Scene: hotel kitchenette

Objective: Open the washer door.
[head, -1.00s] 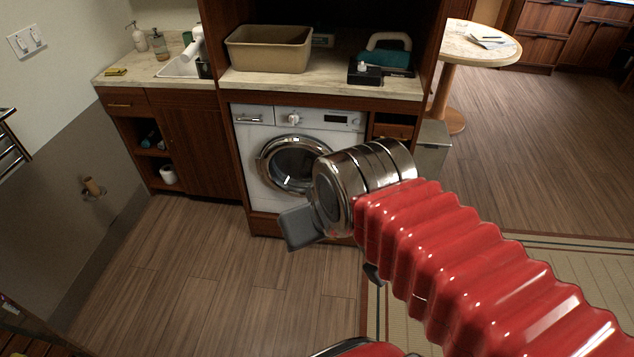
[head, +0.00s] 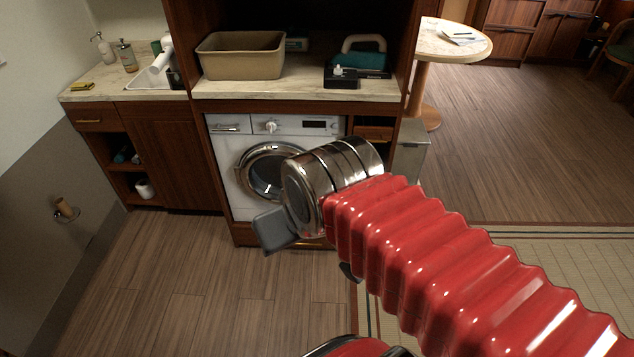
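The white washer (head: 225,133) stands under the counter. Its round door, with a chrome ring (head: 245,182) and dark glass (head: 263,178), looks shut. The right part of the door is hidden behind my metal wrist. My gripper (head: 271,231) shows as a grey finger at the end of my red arm, in front of the washer's lower part in the picture. I cannot tell whether it touches the washer. Only one finger shows clearly, so its opening cannot be judged.
A tan bin (head: 240,57) and a teal iron-like object (head: 362,59) stand on the counter (head: 290,89) above. A grey box (head: 409,150) is right of the washer. A round table (head: 452,42) stands behind right. Wooden floor (head: 165,265) is clear at front left.

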